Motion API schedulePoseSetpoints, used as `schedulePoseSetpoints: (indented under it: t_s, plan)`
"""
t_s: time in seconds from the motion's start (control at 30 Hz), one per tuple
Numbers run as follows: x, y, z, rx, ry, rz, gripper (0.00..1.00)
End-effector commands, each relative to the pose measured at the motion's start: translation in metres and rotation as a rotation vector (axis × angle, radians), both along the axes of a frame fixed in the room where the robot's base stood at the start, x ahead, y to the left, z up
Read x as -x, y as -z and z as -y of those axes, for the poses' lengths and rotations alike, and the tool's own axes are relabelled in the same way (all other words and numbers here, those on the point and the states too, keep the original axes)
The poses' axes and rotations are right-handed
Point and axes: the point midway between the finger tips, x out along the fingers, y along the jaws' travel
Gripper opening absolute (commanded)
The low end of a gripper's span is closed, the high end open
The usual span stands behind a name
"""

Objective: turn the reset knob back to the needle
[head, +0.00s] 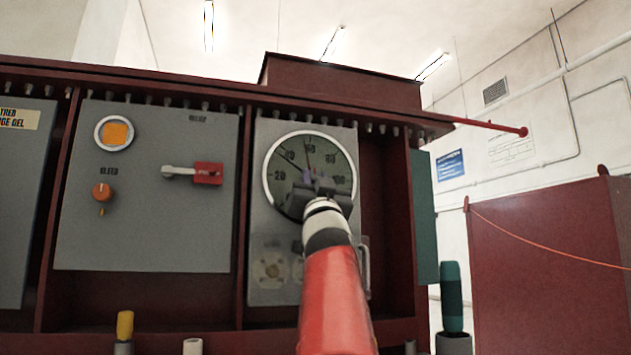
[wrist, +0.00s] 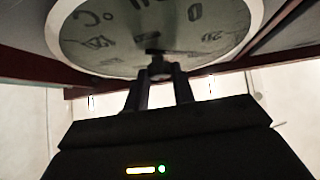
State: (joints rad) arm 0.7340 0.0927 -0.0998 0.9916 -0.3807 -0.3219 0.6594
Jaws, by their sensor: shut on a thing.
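The round gauge (head: 290,157) has a pale rim and a grey-green numbered face, on a grey panel at the middle of the head view. A dark thin pointer shows at its upper left, and another thin line stands near the top. My gripper (head: 325,186) covers the centre and lower right of the dial. In the wrist view the gauge face (wrist: 110,35) is upside down at the top. My gripper's two fingers (wrist: 158,72) are closed on the small dark reset knob (wrist: 155,62) at the dial's centre. The knob is mostly hidden in the head view.
A dark red frame edge (head: 243,220) borders the gauge panel. A handle (head: 364,265) is low beside my arm.

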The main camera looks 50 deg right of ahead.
Motion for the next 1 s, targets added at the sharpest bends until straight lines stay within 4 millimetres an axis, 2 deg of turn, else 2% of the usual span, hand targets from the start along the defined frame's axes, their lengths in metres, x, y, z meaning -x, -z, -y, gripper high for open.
schedulePoseSetpoints:
  t_s: [0.37,1.0]
  plan:
    - [0.0014,-0.0041,0.0017,0.069,0.002,-0.041,0.02]
    - [0.0047,-0.0014,0.0091,0.504,0.002,-0.279,0.02]
